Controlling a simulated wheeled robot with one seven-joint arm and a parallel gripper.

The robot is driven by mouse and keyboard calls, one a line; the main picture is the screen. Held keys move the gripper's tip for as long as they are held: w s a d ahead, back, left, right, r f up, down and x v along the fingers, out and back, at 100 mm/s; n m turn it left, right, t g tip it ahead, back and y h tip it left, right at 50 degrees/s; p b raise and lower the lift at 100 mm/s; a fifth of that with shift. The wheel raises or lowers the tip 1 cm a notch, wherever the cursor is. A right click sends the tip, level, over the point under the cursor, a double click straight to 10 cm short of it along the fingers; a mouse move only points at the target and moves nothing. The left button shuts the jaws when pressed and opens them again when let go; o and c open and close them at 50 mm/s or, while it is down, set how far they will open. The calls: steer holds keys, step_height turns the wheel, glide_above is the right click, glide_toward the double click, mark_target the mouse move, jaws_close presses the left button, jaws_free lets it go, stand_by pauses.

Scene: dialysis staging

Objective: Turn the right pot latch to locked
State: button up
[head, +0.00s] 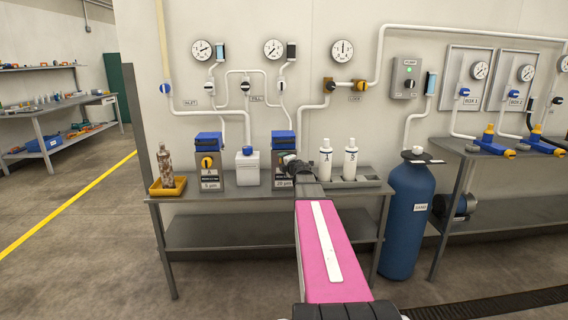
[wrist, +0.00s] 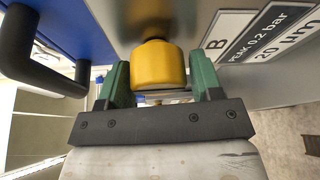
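The right pot (head: 283,142) is a grey box with a blue top and a "20 µm" label, standing on the bench. Its yellow latch knob (wrist: 160,66) shows in the wrist view on the grey pot face, beside the "B" label (wrist: 250,40). My gripper (head: 293,163) is at the front of this pot and hides the latch in the head view. The latch's turn position cannot be told.
The left pot (head: 208,155) has its own yellow latch. A white canister (head: 247,167) stands between the pots. Two white bottles (head: 326,160) stand in a grey tray (head: 375,182) to the right. A brown bottle (head: 165,166) sits in a yellow tray at left. A blue tank (head: 408,215) stands right.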

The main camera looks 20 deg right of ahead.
steer(key=shift+o, duration=0.8)
steer(key=s+d, duration=0.1)
steer(key=s, duration=0.9)
steer(key=shift+s+r, duration=0.35)
steer(key=shift+d, duration=0.1)
